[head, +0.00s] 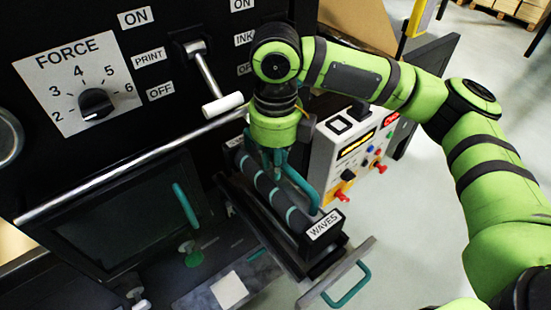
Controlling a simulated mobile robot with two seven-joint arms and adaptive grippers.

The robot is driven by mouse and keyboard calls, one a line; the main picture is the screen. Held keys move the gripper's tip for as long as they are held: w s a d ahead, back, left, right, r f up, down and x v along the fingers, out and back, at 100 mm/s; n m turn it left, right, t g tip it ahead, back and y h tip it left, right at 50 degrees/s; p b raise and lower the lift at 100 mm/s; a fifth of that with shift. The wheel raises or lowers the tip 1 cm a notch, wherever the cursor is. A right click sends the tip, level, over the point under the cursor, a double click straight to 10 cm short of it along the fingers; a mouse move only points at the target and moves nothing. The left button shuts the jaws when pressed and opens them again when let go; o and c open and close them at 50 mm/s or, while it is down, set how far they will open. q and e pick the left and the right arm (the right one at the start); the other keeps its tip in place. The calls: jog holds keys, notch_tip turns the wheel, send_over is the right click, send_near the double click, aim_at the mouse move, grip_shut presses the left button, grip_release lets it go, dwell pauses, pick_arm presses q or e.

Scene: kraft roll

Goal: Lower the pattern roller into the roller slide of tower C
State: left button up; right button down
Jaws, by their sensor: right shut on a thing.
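The pattern roller (268,188), dark with teal bands and a "WAVES" label (324,225) at its near end, lies lengthwise at the press front. My right gripper (276,160) points down and is shut on the roller assembly near its far end. The exact grip is partly hidden by the wrist. The roller slide (336,276) is pulled out below, with a grey front plate and a teal handle (347,286). The roller is over or within the slide; I cannot tell whether it is seated. My left gripper is not in view.
A control box (350,148) with red knobs stands to the right of the slide. A lever (208,80) with a white grip and a long metal bar (130,170) project from the black press. A force dial (95,103) is on its face. Open floor lies at right.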

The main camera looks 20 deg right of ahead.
jog(key=shift+f+b, duration=0.35)
jog(key=shift+f, duration=1.5)
